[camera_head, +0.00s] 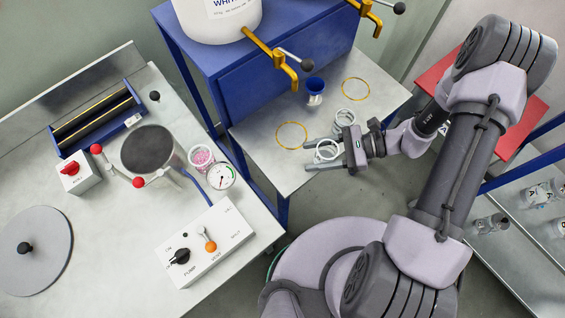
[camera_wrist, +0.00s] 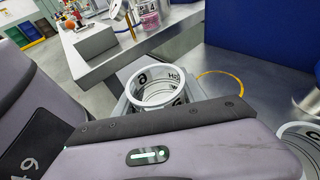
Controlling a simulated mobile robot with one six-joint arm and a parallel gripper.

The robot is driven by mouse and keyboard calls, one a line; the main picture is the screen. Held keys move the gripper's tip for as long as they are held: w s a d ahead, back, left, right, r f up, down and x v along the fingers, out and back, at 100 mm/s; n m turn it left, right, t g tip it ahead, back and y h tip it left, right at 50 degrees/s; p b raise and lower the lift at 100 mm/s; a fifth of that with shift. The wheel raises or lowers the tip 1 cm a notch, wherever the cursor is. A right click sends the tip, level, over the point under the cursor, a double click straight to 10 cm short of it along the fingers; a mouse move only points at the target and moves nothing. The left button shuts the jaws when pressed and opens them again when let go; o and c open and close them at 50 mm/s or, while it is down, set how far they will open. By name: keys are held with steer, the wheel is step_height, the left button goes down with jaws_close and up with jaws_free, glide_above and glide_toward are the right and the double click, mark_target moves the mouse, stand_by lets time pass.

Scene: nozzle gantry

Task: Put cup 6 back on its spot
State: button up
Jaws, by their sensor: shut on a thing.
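My gripper (camera_head: 321,155) is shut on a clear cup (camera_head: 327,150) with a white rim, above or on the metal bench under the blue cabinet; I cannot tell if it touches. In the wrist view the held cup (camera_wrist: 157,85) is upright between the fingers, with black lettering; no number is readable. A yellow ring (camera_head: 292,136) lies bare on the bench just left of the gripper, and it shows in the wrist view (camera_wrist: 238,76). A second yellow ring (camera_head: 355,107) lies bare farther back.
Another white-rimmed cup (camera_head: 345,117) stands right behind the gripper. A cup of pink contents (camera_head: 202,157) stands on the left bench. Several cups (camera_head: 540,195) stand on a shelf at right.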

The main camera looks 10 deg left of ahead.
steer(key=b, duration=0.2)
glide_above(281, 168)
steer(key=shift+w+d+f, duration=0.1)
steer(key=shift+d+f, duration=0.2)
steer(key=shift+f, duration=0.15)
steer(key=shift+a+f+b, duration=0.2)
steer(key=shift+f+b, duration=0.3)
steer(key=shift+f, duration=0.5)
steer(key=shift+a+f+b, duration=0.15)
steer(key=shift+f+b, duration=0.3)
steer(key=shift+f, duration=0.55)
steer(key=o, duration=1.3)
steer(key=shift+r, duration=0.1)
